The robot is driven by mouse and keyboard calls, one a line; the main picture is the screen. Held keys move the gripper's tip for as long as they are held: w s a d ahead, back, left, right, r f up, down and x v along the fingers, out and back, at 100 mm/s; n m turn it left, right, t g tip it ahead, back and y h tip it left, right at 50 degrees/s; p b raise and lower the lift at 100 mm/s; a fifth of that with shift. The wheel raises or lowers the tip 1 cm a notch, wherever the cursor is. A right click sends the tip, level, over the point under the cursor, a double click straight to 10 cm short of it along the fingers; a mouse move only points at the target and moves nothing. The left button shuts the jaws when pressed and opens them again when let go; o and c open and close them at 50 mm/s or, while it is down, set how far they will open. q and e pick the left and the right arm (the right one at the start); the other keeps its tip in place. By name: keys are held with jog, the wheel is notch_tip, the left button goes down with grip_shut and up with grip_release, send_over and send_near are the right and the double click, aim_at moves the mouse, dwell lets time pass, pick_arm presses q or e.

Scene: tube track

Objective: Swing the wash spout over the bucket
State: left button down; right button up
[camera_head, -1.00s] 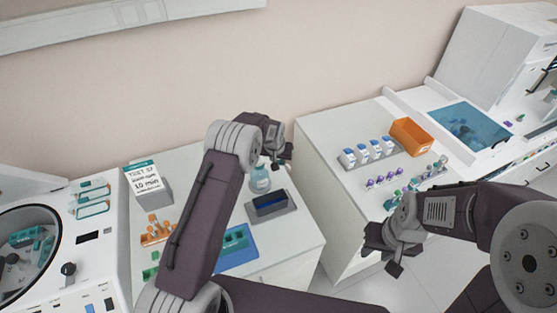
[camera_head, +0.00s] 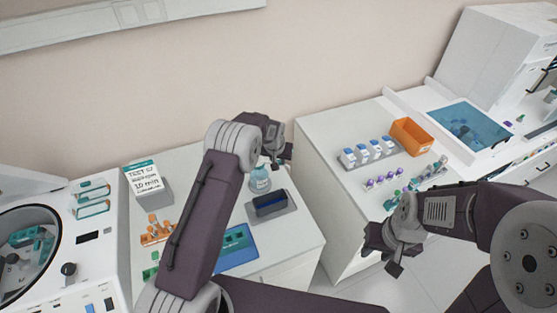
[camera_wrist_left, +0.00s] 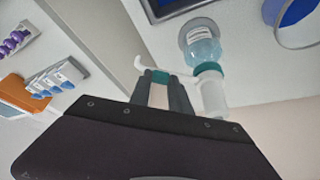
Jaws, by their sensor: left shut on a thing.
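The wash bottle (camera_head: 260,180) stands on the left bench, bluish and see-through. In the left wrist view it shows its clear body (camera_wrist_left: 203,45), teal collar and white upper part. The thin white spout (camera_wrist_left: 141,64) reaches left from the bottle and bends at its tip. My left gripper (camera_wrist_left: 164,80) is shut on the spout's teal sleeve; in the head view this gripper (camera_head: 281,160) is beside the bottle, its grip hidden. A round pale-rimmed vessel with blue inside (camera_wrist_left: 298,40), perhaps the bucket, is right of the bottle. My right gripper (camera_head: 385,252) hangs empty; its jaw gap is unclear.
A dark blue tray (camera_head: 270,205) lies in front of the bottle. The right bench holds white bottles (camera_head: 367,152), an orange bin (camera_head: 411,136) and purple-capped tubes (camera_head: 382,179). A gap separates the benches.

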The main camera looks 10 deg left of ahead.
pick_arm(q)
jog(key=s+a+m+g+h+b, duration=0.2)
jog(key=s+m+b, duration=0.4)
jog(key=m+b, duration=0.5)
jog(key=shift+s+a+h+b, duration=0.25)
jog(key=shift+a+h+b, duration=0.55)
jog(key=shift+a, duration=0.45)
jog(key=c, duration=1.2)
grip_release()
jog(key=shift+a, duration=0.1)
